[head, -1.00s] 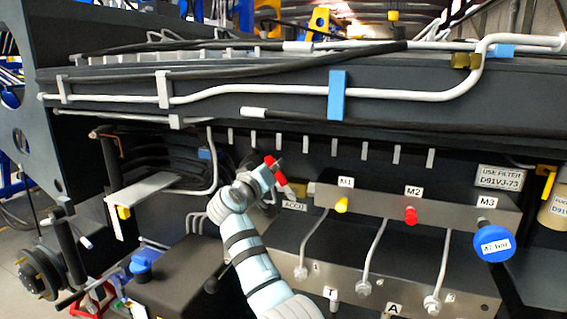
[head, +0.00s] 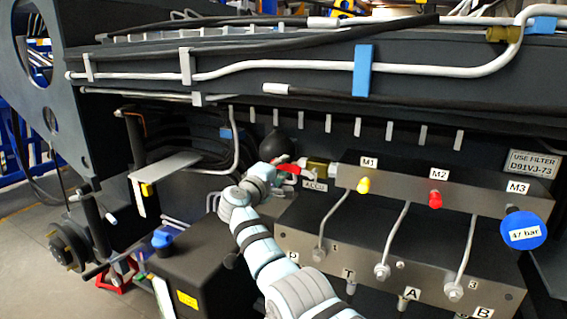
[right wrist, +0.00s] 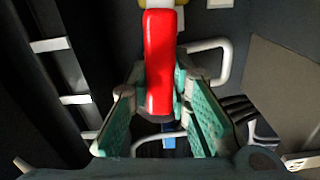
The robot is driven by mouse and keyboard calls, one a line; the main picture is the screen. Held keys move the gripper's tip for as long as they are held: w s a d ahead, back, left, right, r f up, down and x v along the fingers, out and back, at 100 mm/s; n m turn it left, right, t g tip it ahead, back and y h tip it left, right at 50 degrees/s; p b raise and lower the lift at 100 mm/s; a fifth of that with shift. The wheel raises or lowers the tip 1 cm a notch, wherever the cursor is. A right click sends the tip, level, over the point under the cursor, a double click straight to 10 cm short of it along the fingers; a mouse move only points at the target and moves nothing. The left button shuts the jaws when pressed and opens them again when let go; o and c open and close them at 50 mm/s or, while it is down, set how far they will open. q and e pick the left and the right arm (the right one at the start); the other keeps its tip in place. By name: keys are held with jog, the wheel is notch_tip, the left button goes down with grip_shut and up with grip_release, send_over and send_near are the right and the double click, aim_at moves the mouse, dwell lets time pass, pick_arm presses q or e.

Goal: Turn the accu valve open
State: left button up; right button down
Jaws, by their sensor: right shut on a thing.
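The accu valve has a red lever handle (head: 291,169) and a brass body (head: 319,170), just above the ACCU label (head: 315,185) at the left end of the manifold. The handle lies nearly level, pointing left from the brass body. My right gripper (head: 277,172) is at the handle's free end in the head view. In the right wrist view, the red handle (right wrist: 159,62) runs between the green-padded fingers of the right gripper (right wrist: 160,100), which is shut on it. My left gripper is out of view.
The steel manifold (head: 440,205) carries a yellow M1 cap (head: 363,185), a red M2 cap (head: 435,200) and a blue gauge reading 47 bar (head: 524,231). A black ball (head: 275,145) sits behind the gripper. Pipes and a dark beam (head: 300,76) run overhead.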

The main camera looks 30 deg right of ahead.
jog(key=shift+f+n, duration=0.5)
jog(key=shift+n, duration=0.1)
jog(key=c, duration=1.5)
grip_release()
jog(key=shift+o, duration=0.2)
jog(key=shift+a, duration=0.1)
jog(key=v, duration=1.1)
jog(key=shift+s+a, duration=0.25)
jog(key=shift+a, duration=0.1)
jog(key=shift+d, duration=0.1)
jog(key=shift+f, duration=0.15)
